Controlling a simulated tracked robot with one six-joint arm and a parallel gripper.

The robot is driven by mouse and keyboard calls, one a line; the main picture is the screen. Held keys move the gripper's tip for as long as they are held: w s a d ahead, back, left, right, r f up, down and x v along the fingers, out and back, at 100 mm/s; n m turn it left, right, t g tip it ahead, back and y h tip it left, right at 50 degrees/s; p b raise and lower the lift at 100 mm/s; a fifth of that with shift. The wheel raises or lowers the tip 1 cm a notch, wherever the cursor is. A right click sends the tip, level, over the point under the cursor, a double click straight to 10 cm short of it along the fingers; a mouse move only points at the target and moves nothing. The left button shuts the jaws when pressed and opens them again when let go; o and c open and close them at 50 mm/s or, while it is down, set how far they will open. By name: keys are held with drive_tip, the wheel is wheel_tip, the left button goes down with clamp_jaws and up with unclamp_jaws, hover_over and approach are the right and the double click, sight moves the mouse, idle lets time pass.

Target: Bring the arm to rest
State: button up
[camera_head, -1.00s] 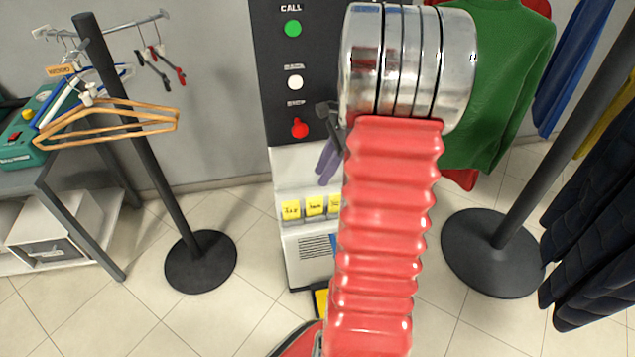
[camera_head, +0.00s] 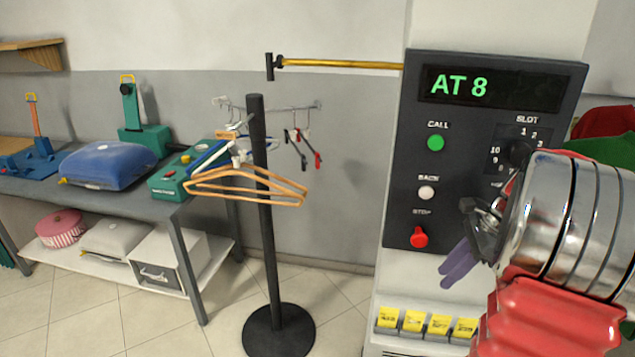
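My arm, with a red ribbed sleeve and a shiny metal joint, fills the lower right of the head view. My gripper (camera_head: 450,274) is at its end, with purple fingers pointing down and left. It is in front of the control panel (camera_head: 400,190), left of the metal joint. The gripper is partly hidden by the joint, and I cannot tell whether its fingers are apart. I see nothing held in it. The panel's display (camera_head: 490,90) reads "AT 8". Below it are green (camera_head: 435,143), white (camera_head: 426,193) and red (camera_head: 419,237) buttons.
A black stand (camera_head: 268,230) with wooden hangers (camera_head: 246,189) is left of the panel. A grey table (camera_head: 110,191) holds a blue cushion (camera_head: 108,165) and green device (camera_head: 180,175). Yellow-labelled boxes (camera_head: 413,322) sit below the panel. Tiled floor (camera_head: 225,300) shows between table and stand.

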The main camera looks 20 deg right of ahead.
drive_tip(key=s+a+r+n+t+h, duration=0.1)
drive_tip(key=s+a+r+n, duration=0.1)
drive_tip(key=a+n, duration=0.6)
drive_tip(key=s+a+r+n+t+h, duration=0.1)
drive_tip(key=s+a+r+n, duration=0.2)
drive_tip(key=a+n, duration=0.5)
drive_tip(key=s+a+r+n+t+h, duration=0.1)
drive_tip(key=a+n, duration=0.7)
drive_tip(key=a, duration=1.1)
wheel_tip(320, 180, up, 2)
drive_tip(key=shift+s+r+n+h, duration=0.1)
drive_tip(key=shift+s+n+h, duration=0.3)
drive_tip(key=shift+s, duration=0.35)
drive_tip(key=shift+a, duration=0.15)
